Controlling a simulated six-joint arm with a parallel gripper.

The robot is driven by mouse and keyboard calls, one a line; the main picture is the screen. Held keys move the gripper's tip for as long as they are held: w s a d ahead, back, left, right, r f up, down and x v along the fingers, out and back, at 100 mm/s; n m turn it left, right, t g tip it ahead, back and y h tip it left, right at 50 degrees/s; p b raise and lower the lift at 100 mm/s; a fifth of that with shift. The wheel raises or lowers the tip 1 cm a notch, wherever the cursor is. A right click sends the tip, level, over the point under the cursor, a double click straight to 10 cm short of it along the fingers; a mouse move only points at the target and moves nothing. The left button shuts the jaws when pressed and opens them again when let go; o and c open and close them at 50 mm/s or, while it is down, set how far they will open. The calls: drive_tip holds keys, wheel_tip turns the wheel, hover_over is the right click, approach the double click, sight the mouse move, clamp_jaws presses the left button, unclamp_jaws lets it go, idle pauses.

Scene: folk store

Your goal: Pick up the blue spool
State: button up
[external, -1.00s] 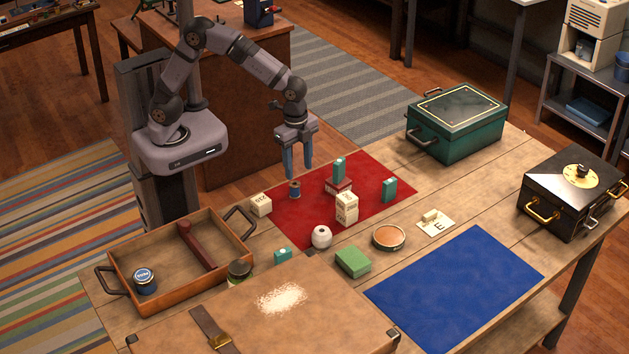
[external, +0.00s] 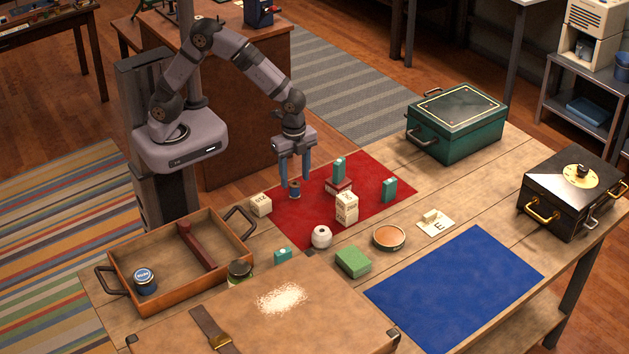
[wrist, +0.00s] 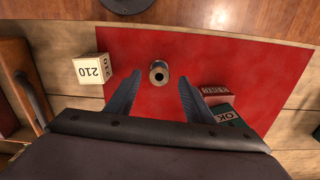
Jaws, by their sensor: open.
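The blue spool (external: 294,189) stands upright near the back left of the red mat (external: 372,206). In the external view my gripper (external: 295,184) is low at the spool, with a blue finger on either side of it in the picture. In the wrist view the spool (wrist: 158,73) shows end-on with a dark centre hole. There it lies just beyond the open fingers of my gripper (wrist: 157,88), roughly centred between them. The fingers do not look closed on it.
A white block (external: 261,204) marked 210 is left of the spool. A teal box (external: 338,170) on a red box stands to the right, near one finger in the wrist view. A wooden tray (external: 118,262) is at the front left. Bare mat lies around the spool.

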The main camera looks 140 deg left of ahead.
sight(295, 183)
drive_tip(key=shift+s+f+p, duration=0.1)
drive_tip(key=shift+f+p, duration=0.2)
drive_tip(key=shift+f, duration=1.5)
drive_tip(key=c, duration=1.1)
drive_tip(key=shift+r, duration=0.1)
